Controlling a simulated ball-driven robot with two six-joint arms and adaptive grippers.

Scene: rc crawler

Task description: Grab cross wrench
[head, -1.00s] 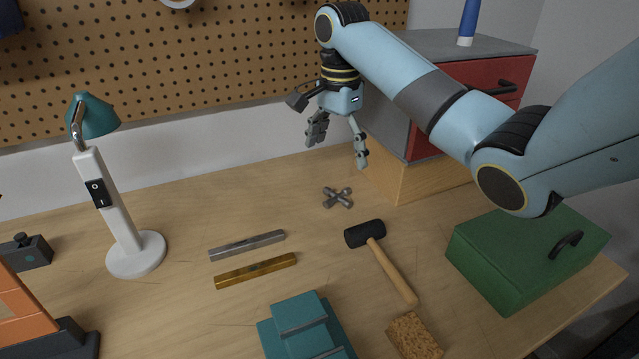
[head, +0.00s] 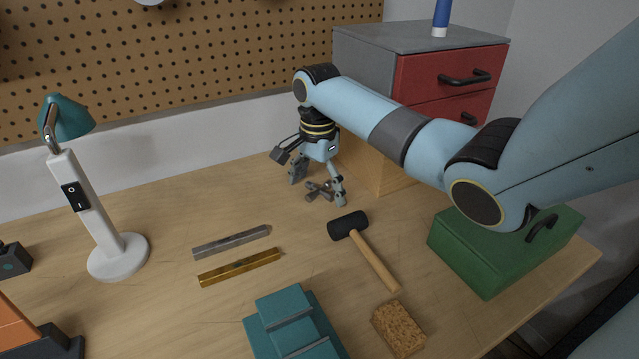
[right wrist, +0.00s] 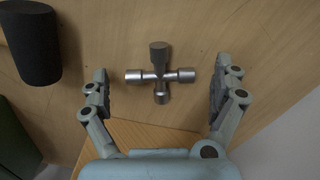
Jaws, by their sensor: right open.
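The cross wrench (head: 318,189) is a small grey metal cross lying on the wooden table in the head view. It also shows in the right wrist view (right wrist: 159,75), between and a little beyond the fingertips. My right gripper (head: 318,188) points down over it with its fingers spread to either side. In the right wrist view the open right gripper (right wrist: 161,82) has nothing between its pads that it touches. My left gripper is not in view.
A black-headed mallet (head: 348,225) lies close to the wrench. Two bars, grey (head: 231,242) and brass (head: 240,267), lie left of it. The drawer cabinet (head: 425,80) stands just behind and right. A green box (head: 500,250) is at right, a lamp (head: 118,258) at left.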

